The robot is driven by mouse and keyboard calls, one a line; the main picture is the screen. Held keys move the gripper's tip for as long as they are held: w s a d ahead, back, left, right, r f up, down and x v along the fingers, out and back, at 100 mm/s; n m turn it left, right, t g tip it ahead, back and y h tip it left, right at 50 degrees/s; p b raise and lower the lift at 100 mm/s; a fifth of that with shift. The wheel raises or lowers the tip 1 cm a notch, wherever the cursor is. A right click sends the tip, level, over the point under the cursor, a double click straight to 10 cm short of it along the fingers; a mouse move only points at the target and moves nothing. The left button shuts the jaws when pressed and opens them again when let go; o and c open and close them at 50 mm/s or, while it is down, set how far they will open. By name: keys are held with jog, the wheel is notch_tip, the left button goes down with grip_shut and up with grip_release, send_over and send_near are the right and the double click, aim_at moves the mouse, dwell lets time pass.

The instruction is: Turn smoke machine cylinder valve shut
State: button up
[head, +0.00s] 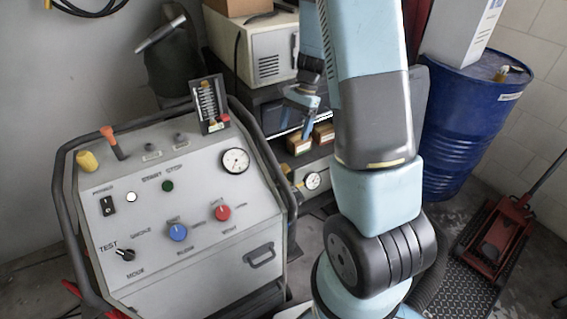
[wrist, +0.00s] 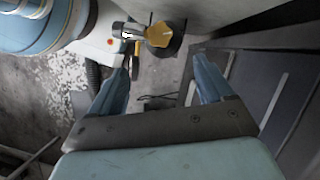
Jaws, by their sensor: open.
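The grey smoke machine (head: 200,265) stands at the left in the head view, with a sloped panel of knobs, switches and a round gauge (head: 235,161). I cannot pick out its cylinder valve for sure. A yellow knob (head: 87,161) and an orange-tipped lever (head: 108,135) are at the panel's upper left. My gripper (head: 309,128) is behind and right of the machine, in front of the shelf unit. In the wrist view my gripper (wrist: 163,63) is open and empty. A yellow-orange fitting (wrist: 159,35) shows just beyond and between the fingertips, beside a pale part; its identity is unclear.
A shelf unit with a beige box (head: 262,50) is behind my gripper. A blue drum (head: 463,125) and a red floor jack (head: 497,240) stand at the right. In the wrist view, a dark panel (wrist: 290,90) lies close to the right finger.

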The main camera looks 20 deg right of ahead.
aim_at(283, 168)
jog(key=x, duration=1.3)
jog(key=shift+f, duration=0.1)
